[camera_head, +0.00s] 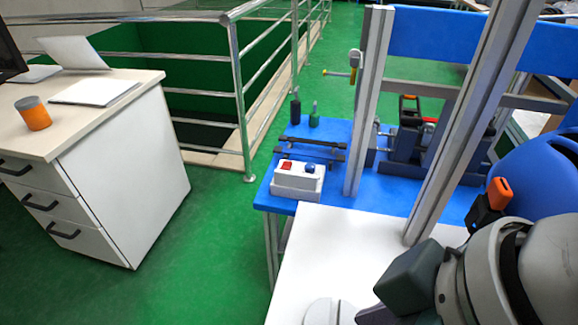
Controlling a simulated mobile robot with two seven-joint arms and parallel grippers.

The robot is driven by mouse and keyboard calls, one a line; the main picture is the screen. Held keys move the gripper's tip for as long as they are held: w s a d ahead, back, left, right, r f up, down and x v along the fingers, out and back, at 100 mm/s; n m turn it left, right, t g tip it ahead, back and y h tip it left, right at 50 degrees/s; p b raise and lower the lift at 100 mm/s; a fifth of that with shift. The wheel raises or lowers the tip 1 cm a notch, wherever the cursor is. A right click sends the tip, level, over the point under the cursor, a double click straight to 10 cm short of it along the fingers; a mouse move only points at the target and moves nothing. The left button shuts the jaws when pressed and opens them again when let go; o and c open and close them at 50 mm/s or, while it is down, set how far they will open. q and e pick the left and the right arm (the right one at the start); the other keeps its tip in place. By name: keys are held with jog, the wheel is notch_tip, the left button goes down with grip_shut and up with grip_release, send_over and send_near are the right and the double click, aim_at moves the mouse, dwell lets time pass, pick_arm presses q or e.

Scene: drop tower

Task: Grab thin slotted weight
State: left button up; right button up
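A pale grey round slotted weight (321,313) lies on the white tabletop (325,255) at the bottom edge of the head view. A narrow slot shows in its top, and its near part is cut off by the frame. I cannot judge its thickness. My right gripper (392,297) comes in from the lower right, just to the right of the weight. Its dark parts are partly cut off, so I cannot tell whether it is open or shut. It seems apart from the weight. My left gripper is not in view.
Behind the white top stands a blue table (390,200) with metal uprights (368,110) and a white button box (298,180). A blue rounded object (530,170) is at right. A drawer desk (125,170) and railing (240,95) stand left; green floor between is free.

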jog(key=w+f+n+h+b, duration=0.1)
jog(key=w+f+n+b, duration=0.1)
jog(key=f+b, duration=0.2)
jog(key=w+d+f+n+g+h+b, duration=0.1)
jog(key=f+b, duration=0.4)
jog(key=f, duration=0.5)
jog(key=w+f+n+g+h+b, duration=0.1)
jog(key=w+f+n+b, duration=0.2)
jog(key=f, duration=0.4)
jog(key=shift+w+d+f+n+b, duration=0.15)
jog(key=shift+w+d+n+b, duration=0.25)
jog(key=shift+b, duration=0.75)
jog(key=shift+s+a, duration=0.1)
jog(key=shift+s, duration=0.05)
grip_shut()
